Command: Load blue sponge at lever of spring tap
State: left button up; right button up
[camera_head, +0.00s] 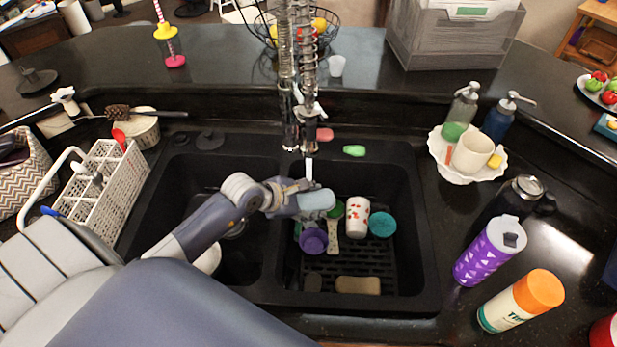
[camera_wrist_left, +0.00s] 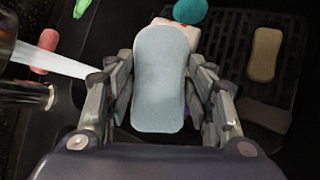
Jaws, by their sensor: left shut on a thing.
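My left gripper (camera_head: 292,201) is over the divider and right basin of the double sink, shut on a light blue sponge (camera_head: 317,203). In the left wrist view the sponge (camera_wrist_left: 160,82) stands out between the two fingers of the gripper (camera_wrist_left: 162,68). The spring tap (camera_head: 305,70) hangs down behind the sink, with its lower end above the gripper. A pale bar (camera_head: 309,170) points down from the tap, close to the gripper. It also shows in the left wrist view (camera_wrist_left: 55,62), ending by the left finger. I cannot tell if they touch. My right gripper is out of view.
The right basin holds a patterned white cup (camera_head: 357,217), a purple cup (camera_head: 313,241), a teal item (camera_head: 382,224) and a tan sponge (camera_head: 358,285). A white caddy (camera_head: 103,190) stands left; a purple tumbler (camera_head: 490,250) and orange-capped bottle (camera_head: 522,300) stand right.

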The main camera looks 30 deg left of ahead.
pick_arm(q)
jog(key=shift+r, duration=0.1)
dwell(0.3)
jog(key=s+d+r+p, duration=0.2)
jog(key=p, duration=0.1)
jog(key=shift+s+r, duration=0.3)
jog(key=shift+r, duration=0.1)
jog(key=shift+s+d+r+p, duration=0.55)
jog(key=shift+s+p, duration=0.15)
jog(key=shift+p, duration=0.1)
